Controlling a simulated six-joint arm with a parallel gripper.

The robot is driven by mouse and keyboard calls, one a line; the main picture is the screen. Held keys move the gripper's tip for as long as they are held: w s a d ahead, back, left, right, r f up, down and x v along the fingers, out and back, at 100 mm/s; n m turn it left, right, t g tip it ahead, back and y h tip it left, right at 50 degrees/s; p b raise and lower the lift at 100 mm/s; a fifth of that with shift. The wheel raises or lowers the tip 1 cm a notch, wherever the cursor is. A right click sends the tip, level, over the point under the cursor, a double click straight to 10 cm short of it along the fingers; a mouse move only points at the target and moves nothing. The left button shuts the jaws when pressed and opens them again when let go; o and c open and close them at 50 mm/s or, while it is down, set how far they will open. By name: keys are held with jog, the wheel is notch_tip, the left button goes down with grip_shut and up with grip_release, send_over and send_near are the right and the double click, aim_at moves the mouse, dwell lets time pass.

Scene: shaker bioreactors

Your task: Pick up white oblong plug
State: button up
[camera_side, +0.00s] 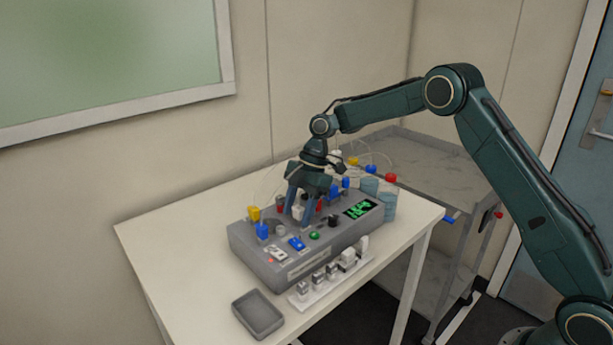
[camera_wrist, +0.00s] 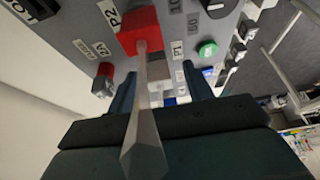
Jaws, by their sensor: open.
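A small white plug (camera_side: 298,211) shows between the fingers of my gripper (camera_side: 302,212), on top of the grey bioreactor box (camera_side: 262,262). In the wrist view my gripper (camera_wrist: 160,68) is open, with one finger on each side of a pale plug (camera_wrist: 155,86). A tube running toward the camera partly hides this plug, so its full shape and any contact with the fingers cannot be told. A red block (camera_wrist: 138,32) sits just beyond the fingertips, beside the label P2.
Yellow (camera_side: 254,213) and blue (camera_side: 262,231) plugs, a green button (camera_side: 314,236) and a lit display (camera_side: 361,209) are on the box. A rack (camera_side: 302,299) with several white and grey pieces stands in front. A grey tray (camera_side: 258,314) is nearby. The table's left side is clear.

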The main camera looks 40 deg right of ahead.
aim_at(298, 208)
jog(key=c, duration=1.1)
jog(key=shift+r, duration=0.1)
jog(key=shift+r, duration=4.9)
